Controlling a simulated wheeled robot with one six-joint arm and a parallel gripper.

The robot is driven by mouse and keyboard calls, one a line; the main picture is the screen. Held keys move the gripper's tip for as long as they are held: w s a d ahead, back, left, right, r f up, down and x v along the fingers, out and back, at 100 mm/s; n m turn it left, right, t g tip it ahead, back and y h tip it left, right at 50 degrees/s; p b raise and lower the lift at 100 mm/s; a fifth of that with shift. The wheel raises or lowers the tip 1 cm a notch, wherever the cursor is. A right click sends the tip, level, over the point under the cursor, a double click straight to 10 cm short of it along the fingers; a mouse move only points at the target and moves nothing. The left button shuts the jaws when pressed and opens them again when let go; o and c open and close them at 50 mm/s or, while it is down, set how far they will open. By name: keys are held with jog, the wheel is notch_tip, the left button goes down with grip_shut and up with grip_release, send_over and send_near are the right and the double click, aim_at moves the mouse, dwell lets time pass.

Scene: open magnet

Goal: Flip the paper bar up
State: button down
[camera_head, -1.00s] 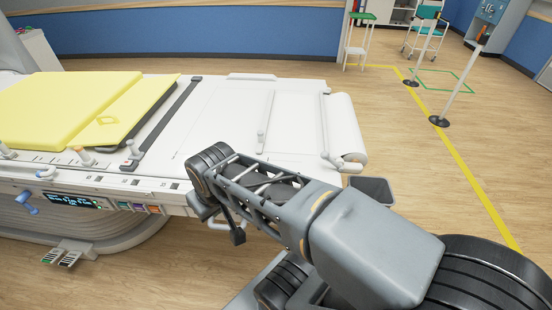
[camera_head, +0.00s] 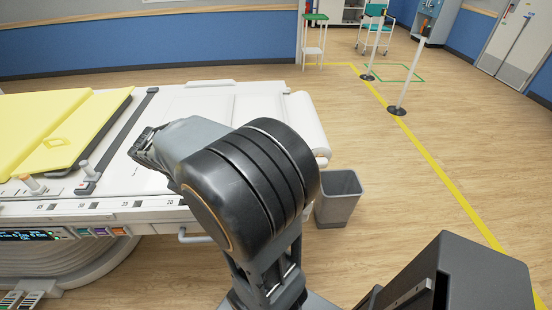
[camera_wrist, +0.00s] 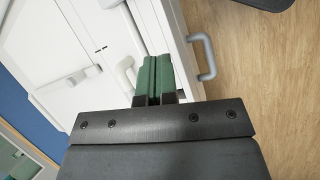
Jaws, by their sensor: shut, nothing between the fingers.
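The white padded table (camera_head: 205,95) has a white paper roll (camera_head: 308,120) at its right end. A slim white bar beside the roll, likely the paper bar, is mostly hidden behind my arm in the head view. In the wrist view, a white curved handle (camera_wrist: 125,72) lies just left of my gripper (camera_wrist: 154,60), and a second white lever (camera_wrist: 82,76) lies farther left. I cannot tell which belongs to the paper bar. My gripper's green fingers are together and empty, over the table near its edge. Contact cannot be told.
A grey handle (camera_wrist: 205,57) sticks out from the table's side. Yellow pads (camera_head: 50,125) and a dark strap (camera_head: 125,130) lie at the left. A grey bin (camera_head: 338,198) stands beside the table. Open wooden floor lies to the right.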

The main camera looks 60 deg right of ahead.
jog(key=d+f+n+g+h, duration=0.1)
jog(key=d+g, duration=0.1)
jog(key=d, duration=0.4)
jog(key=w+d+f+n+g+h, duration=0.1)
jog(key=d+g+h, duration=0.1)
jog(key=d, duration=0.4)
jog(key=d+f+n+g+h+b, duration=0.1)
jog(key=d+f+n+g, duration=0.1)
jog(key=d+g, duration=0.2)
jog(key=shift+w+d+f+h, duration=0.15)
jog(key=shift+d+h, duration=0.25)
jog(key=shift+d, duration=0.6)
jog(key=shift+d+f+n+g, duration=0.1)
jog(key=shift+d+n+g, duration=0.25)
jog(key=shift+d, duration=0.3)
jog(key=x, duration=1)
jog(key=shift+p, duration=0.4)
jog(key=shift+r, duration=0.2)
